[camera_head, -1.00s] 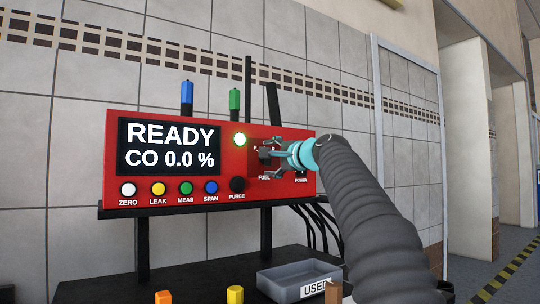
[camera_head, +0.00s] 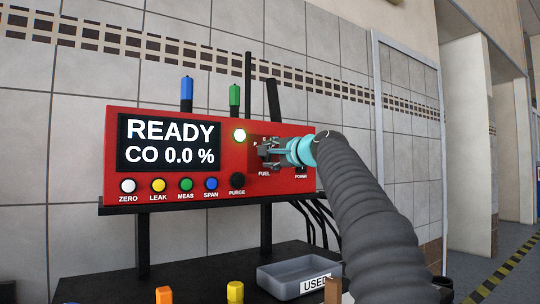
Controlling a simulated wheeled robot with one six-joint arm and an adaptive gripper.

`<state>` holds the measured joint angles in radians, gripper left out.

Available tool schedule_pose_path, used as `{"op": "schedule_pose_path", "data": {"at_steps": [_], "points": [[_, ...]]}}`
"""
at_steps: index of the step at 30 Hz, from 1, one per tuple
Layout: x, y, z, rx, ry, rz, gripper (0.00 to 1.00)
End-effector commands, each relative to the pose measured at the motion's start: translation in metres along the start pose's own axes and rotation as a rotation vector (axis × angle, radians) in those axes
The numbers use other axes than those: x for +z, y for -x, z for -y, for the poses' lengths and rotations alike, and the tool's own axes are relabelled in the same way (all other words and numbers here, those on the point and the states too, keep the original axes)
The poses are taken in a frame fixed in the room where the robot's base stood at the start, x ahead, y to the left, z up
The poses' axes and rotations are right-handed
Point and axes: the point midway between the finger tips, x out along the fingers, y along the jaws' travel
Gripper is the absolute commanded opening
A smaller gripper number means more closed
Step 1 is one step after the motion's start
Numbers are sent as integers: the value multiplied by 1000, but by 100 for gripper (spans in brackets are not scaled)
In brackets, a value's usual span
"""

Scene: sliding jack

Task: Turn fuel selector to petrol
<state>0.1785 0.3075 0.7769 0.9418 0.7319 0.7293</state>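The red analyser (camera_head: 225,195) stands on a dark shelf, its screen (camera_head: 169,143) reading READY and CO 0.0 %. The fuel selector, above the label FUEL (camera_head: 264,173), is mostly hidden behind my gripper (camera_head: 266,153). A letter P shows at its upper left; the other marks are partly covered. My gripper points left at the selector, its fingers at or around the knob. I cannot tell whether the fingers touch it or how far they are closed. The knob's pointing direction is hidden.
A PURGE knob (camera_head: 237,181) and coloured buttons line the panel's lower edge; the POWER label is just right of FUEL. Blue (camera_head: 187,94) and green (camera_head: 234,97) fittings stand on top. A grey USED tray (camera_head: 285,283) sits below.

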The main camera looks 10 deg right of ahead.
Motion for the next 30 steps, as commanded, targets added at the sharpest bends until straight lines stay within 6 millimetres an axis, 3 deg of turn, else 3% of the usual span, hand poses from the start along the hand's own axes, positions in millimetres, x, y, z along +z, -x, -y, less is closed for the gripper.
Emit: {"op": "schedule_pose_path", "data": {"at_steps": [30], "points": [[0,0,-1,0,751,1,14]]}}
